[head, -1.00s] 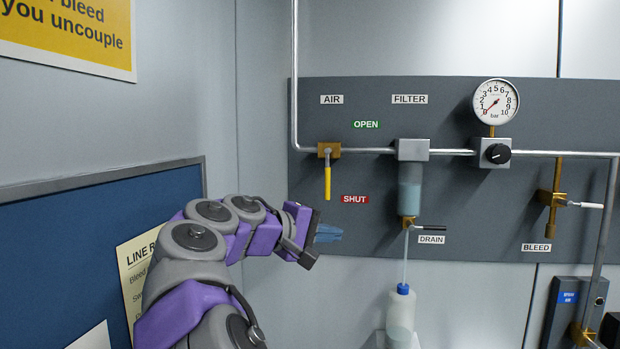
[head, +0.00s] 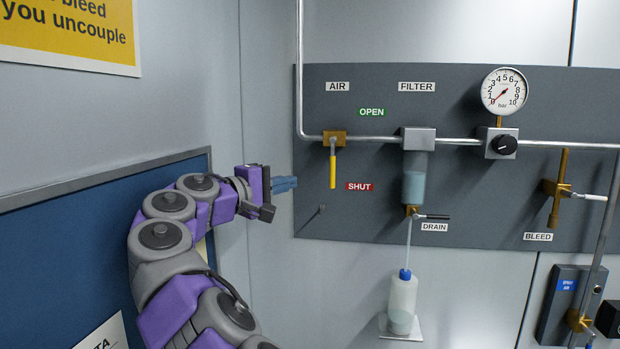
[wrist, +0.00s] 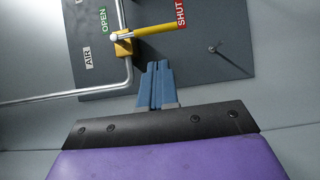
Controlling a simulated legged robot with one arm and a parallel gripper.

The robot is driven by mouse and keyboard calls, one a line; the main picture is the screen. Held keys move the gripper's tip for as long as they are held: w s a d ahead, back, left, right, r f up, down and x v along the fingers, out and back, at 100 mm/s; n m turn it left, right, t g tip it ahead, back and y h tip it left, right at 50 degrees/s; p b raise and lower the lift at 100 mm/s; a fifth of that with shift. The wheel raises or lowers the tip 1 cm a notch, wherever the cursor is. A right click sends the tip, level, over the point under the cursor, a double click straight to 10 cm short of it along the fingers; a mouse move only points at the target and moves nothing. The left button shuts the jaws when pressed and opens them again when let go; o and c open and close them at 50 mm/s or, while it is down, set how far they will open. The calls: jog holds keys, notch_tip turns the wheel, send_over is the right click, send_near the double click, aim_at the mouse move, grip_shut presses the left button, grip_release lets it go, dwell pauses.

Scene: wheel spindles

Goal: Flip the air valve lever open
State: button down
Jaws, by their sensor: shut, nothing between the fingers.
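The air valve (head: 334,138) is a brass body on the pipe, under the AIR label (head: 338,86). Its yellow lever (head: 333,168) hangs straight down, its lower end beside the red SHUT label (head: 359,187). The green OPEN label (head: 372,112) is above and to the right of the valve. My gripper (head: 291,184) is shut and empty, left of the lever and apart from it. In the wrist view, the blue fingers (wrist: 157,70) are together, just below the yellow lever (wrist: 160,29) and brass valve (wrist: 123,43) in the picture.
A vertical pipe (head: 299,75) runs left of the valve. The filter (head: 415,170), gauge (head: 504,91) and drain lever (head: 433,217) are to the right. A bottle (head: 402,300) stands below. A small peg (head: 321,210) shows below the lever. A blue board (head: 60,265) is at left.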

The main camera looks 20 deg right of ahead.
send_near(333, 163)
jog(key=w+d+f, duration=0.3)
jog(key=w+d, duration=0.1)
jog(key=d, duration=0.2)
jog(key=shift+w+a+p, duration=0.2)
jog(key=shift+p, duration=0.25)
jog(key=shift+a, duration=0.1)
jog(key=shift+s+d+f+n+h, duration=0.1)
jog(key=shift+s+d+n+h, duration=0.25)
jog(key=shift+n, duration=0.25)
